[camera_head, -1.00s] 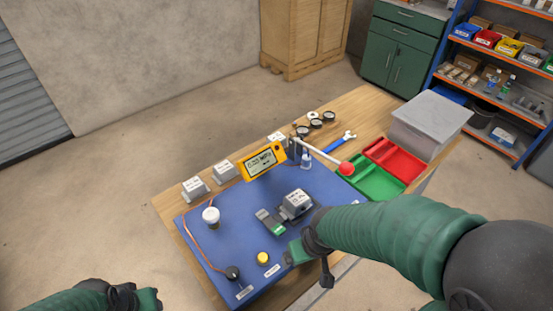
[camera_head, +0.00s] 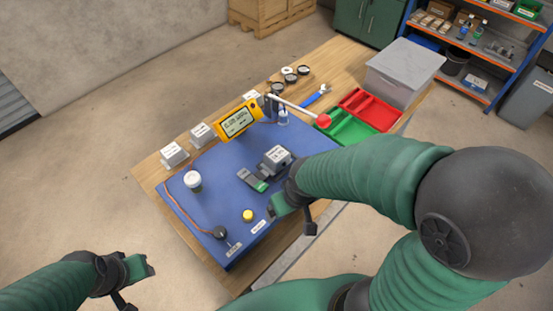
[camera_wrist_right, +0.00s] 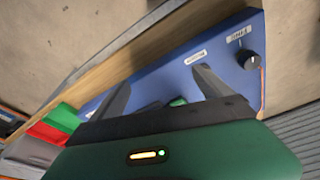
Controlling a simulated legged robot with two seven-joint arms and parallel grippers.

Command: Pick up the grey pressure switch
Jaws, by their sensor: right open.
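A grey box with a white label (camera_head: 277,158), which looks like the grey pressure switch, sits on the blue mat (camera_head: 215,165); its print is too small to read. A flat grey piece with a green end (camera_head: 253,180) lies beside it. My right gripper (camera_head: 277,206) is over the mat's near right edge, apart from the box. In the right wrist view its fingers are spread with nothing between them (camera_wrist_right: 161,77), and a bit of green (camera_wrist_right: 178,101) shows low behind them. My left gripper (camera_head: 142,267) is off the table at lower left; its jaw state is unclear.
A yellow meter (camera_head: 238,121), a red-ended lever (camera_head: 323,120) and a green tray (camera_head: 350,129) with a red tray (camera_head: 370,109) lie beyond. A white-capped part (camera_head: 193,181), a yellow button (camera_head: 248,215) and a black knob (camera_head: 220,232) are on the mat's left and front.

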